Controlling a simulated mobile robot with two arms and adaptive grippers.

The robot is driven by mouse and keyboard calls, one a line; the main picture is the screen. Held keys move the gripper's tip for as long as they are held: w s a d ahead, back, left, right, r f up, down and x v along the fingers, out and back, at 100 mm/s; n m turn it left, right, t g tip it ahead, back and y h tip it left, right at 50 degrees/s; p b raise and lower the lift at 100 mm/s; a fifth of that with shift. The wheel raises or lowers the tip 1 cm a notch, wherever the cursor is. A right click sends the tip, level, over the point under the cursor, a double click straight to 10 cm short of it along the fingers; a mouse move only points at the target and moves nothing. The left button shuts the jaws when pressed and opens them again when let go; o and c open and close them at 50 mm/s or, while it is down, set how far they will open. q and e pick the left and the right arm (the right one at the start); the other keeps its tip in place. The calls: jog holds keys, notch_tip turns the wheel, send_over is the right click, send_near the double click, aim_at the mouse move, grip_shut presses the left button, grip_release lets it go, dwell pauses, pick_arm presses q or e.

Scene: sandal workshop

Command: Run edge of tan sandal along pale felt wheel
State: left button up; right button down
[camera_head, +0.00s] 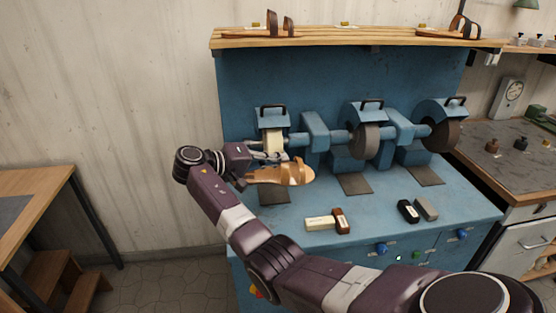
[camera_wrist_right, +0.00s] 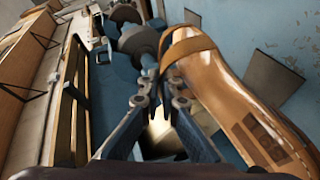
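The tan sandal (camera_head: 294,176), with a strap across it, is just below my right gripper (camera_head: 276,155) in the head view. In the right wrist view the sandal (camera_wrist_right: 222,85) runs along the right side of the fingers (camera_wrist_right: 160,102). The pale felt wheel (camera_head: 273,142) is the leftmost wheel of the blue machine, directly behind the gripper. The sandal is close to it, but I cannot tell whether they touch. My left gripper is out of view.
Two darker wheels (camera_head: 366,141) (camera_head: 440,135) sit farther right on the machine. A cream and brown block pair (camera_head: 320,223) and a black and grey pair (camera_head: 409,211) lie on the blue bench (camera_head: 378,205). A shelf (camera_head: 350,37) with sandals hangs above.

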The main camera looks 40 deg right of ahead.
jog(key=shift+s+d, duration=0.15)
jog(key=shift+d, duration=0.25)
jog(key=shift+s+d, duration=0.2)
jog(key=shift+d, duration=0.15)
dwell(0.4)
dwell(0.3)
jog(key=shift+d+p, duration=0.25)
jog(key=shift+p, duration=0.05)
dwell(0.8)
jog(key=shift+s+d, duration=0.3)
jog(key=shift+d, duration=0.25)
jog(key=shift+w, duration=0.15)
dwell(1.0)
jog(key=shift+d+r+p, duration=0.1)
jog(key=shift+d+p, duration=0.2)
jog(key=shift+s+d+p, duration=0.3)
jog(key=shift+d, duration=0.2)
